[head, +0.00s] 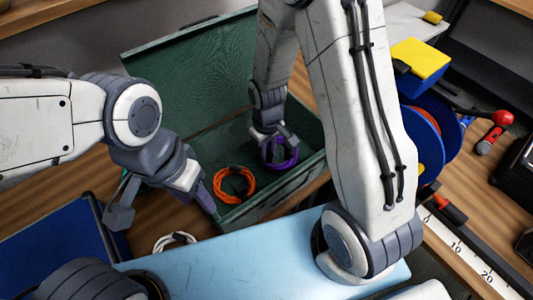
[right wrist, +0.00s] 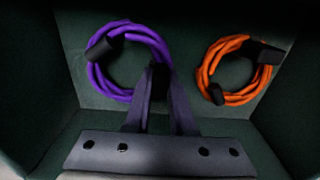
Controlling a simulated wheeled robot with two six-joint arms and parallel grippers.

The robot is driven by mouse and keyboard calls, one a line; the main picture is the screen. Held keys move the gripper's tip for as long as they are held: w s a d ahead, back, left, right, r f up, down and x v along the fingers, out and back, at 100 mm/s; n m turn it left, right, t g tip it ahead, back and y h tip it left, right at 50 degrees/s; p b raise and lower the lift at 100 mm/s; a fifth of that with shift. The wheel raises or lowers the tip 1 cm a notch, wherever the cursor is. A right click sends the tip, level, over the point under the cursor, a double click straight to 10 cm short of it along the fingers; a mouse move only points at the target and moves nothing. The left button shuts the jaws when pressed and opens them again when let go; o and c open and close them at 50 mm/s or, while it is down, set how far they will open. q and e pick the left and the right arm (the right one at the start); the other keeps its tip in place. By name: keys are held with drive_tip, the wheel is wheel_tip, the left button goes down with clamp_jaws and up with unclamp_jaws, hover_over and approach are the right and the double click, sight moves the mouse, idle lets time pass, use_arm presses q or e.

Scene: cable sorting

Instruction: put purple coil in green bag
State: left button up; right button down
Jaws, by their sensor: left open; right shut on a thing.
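The green bag (head: 180,60) stands open at the back middle, like a box with its flap raised behind it. The purple coil (head: 290,160) is inside its opening on the right side; in the right wrist view the coil (right wrist: 92,72) shows near the green floor. My right gripper (head: 270,138) reaches down into the bag and is shut on the coil's edge; its fingertips (right wrist: 158,75) show in the right wrist view. I cannot tell whether the coil touches the floor. My left gripper (head: 160,207) is open and empty, left of the bag's front.
An orange coil (head: 222,192) lies inside the green bag, left of the purple one. A white coil (head: 165,240) and a blue container (head: 50,240) are at the front left. A light blue surface (head: 235,255) lies in front. Spools, tools and a ruler crowd the right.

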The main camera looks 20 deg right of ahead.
drive_tip(key=shift+f, duration=0.45)
drive_tip(key=shift+f, duration=0.1)
drive_tip(key=c, duration=0.8)
unclamp_jaws()
drive_tip(key=shift+o, duration=0.2)
wheel_tip(320, 180, up, 12)
drive_tip(key=shift+f, duration=0.2)
drive_tip(key=s+a+r+n, duration=0.1)
drive_tip(key=s+a+r, duration=0.1)
drive_tip(key=s, duration=0.3)
drive_tip(key=s+a+r+n, duration=0.1)
drive_tip(key=s+a+r, duration=0.2)
drive_tip(key=s, duration=0.3)
drive_tip(key=s+a+r+n+y, duration=0.1)
drive_tip(key=s+a+r, duration=0.1)
drive_tip(key=s, duration=0.4)
drive_tip(key=shift+s+a+r, duration=0.15)
drive_tip(key=shift+a+r, duration=0.15)
drive_tip(key=shift+a, duration=0.55)
